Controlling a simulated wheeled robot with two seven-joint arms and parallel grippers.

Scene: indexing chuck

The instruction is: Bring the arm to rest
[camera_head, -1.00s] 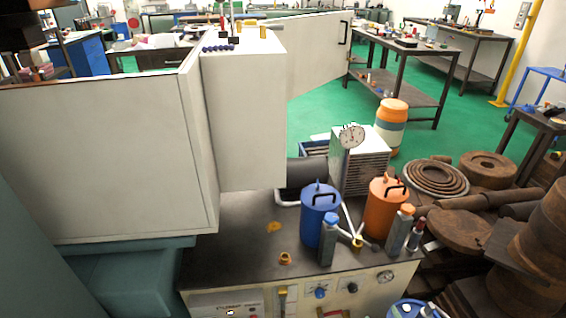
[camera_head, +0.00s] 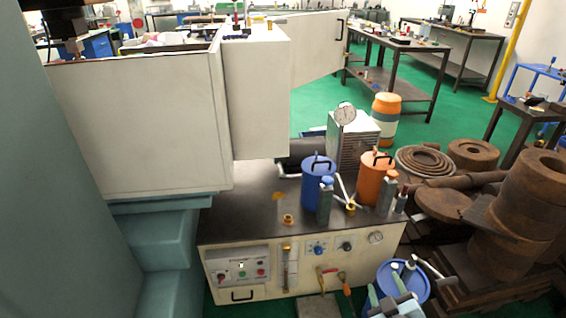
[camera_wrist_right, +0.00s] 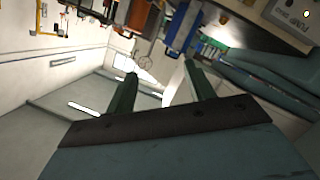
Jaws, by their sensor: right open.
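My right gripper (camera_head: 384,284) is at the bottom edge of the head view, right of the cabinet front. Its two greenish fingers stand apart with nothing between them, in front of a blue drum (camera_head: 421,292). In the right wrist view the same gripper (camera_wrist_right: 160,72) shows two dark green fingers spread wide and empty. Beyond them are a pale wall and room fittings, seen tilted. My left gripper is in neither view.
A cabinet with a control panel (camera_head: 238,268) carries a blue canister (camera_head: 316,190) and an orange canister (camera_head: 372,188). A white machine enclosure (camera_head: 150,125) stands left. Rusty round stock (camera_head: 518,215) is piled right. Green floor (camera_head: 315,85) is open behind.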

